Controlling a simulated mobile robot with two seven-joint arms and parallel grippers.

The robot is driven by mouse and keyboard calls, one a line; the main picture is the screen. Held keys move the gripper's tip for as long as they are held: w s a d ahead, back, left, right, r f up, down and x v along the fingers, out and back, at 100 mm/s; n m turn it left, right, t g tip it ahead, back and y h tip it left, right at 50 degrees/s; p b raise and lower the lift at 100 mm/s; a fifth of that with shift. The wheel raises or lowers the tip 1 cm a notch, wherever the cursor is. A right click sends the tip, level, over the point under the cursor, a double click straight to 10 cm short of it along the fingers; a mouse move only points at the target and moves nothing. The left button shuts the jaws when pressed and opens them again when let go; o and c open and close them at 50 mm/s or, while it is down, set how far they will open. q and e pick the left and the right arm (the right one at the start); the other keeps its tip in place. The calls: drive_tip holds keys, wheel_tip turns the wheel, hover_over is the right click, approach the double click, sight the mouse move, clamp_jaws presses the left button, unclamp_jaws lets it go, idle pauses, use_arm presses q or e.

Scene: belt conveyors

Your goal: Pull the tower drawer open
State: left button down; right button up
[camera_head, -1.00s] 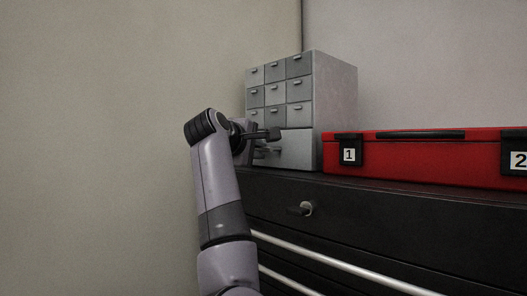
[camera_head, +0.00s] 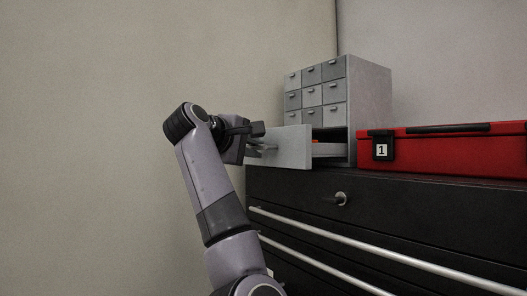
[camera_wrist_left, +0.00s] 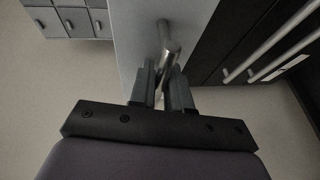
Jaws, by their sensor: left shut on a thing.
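The grey drawer tower (camera_head: 368,98) stands on the black cabinet, with rows of small drawers above one large bottom drawer. The bottom drawer (camera_head: 290,148) is pulled well out, and its side wall and part of its inside show. Something orange-red is partly visible inside it. My left gripper (camera_head: 258,140) is at the drawer's front. In the left wrist view, the left gripper (camera_wrist_left: 163,88) is shut on the metal bar handle (camera_wrist_left: 165,40) of the drawer. My right gripper is not in view.
A red case (camera_head: 450,152) with a label "1" lies on the black cabinet (camera_head: 400,205), right of the tower. The cabinet has long bar handles and a lock knob (camera_head: 341,198) on its front. The wall area to the left is clear.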

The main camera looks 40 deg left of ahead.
use_arm(q)
drive_tip(key=shift+s+a, duration=0.2)
drive_tip(key=shift+s, duration=0.4)
drive_tip(key=c, duration=1.4)
unclamp_jaws()
drive_tip(key=shift+c, duration=0.2)
drive_tip(key=s+r+b, duration=0.1)
drive_tip(key=s, duration=0.6)
drive_tip(key=shift+d+r+b, duration=0.15)
drive_tip(key=shift+d+b, duration=0.05)
drive_tip(key=shift+b, duration=0.2)
